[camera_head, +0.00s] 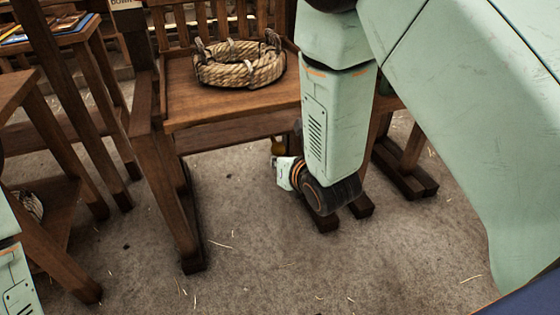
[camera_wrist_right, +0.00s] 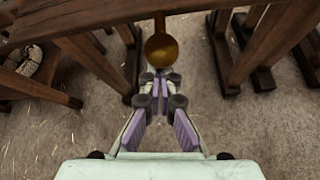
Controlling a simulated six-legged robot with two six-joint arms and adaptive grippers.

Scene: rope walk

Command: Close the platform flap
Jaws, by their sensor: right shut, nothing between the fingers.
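A brown wooden platform (camera_head: 190,100) on dark legs stands at the upper middle of the head view, and its top looks level. I cannot tell which board is the flap. A round brass knob (camera_wrist_right: 162,47) sits at the lower edge of a wooden board (camera_wrist_right: 90,18) in the wrist view; a bit of it shows beside my arm in the head view (camera_head: 278,147). My right gripper (camera_wrist_right: 160,78) is shut and empty, its tips just below the knob in the wrist picture. I cannot tell whether they touch. My right arm hides part of the platform.
A rope coil (camera_head: 240,65) lies on the platform. Dark wooden legs and feet (camera_head: 405,180) stand at the right, and a wooden frame (camera_head: 50,215) at the left. Books (camera_head: 50,28) lie at the top left. The grey floor (camera_head: 250,235) in front is open, with straw bits.

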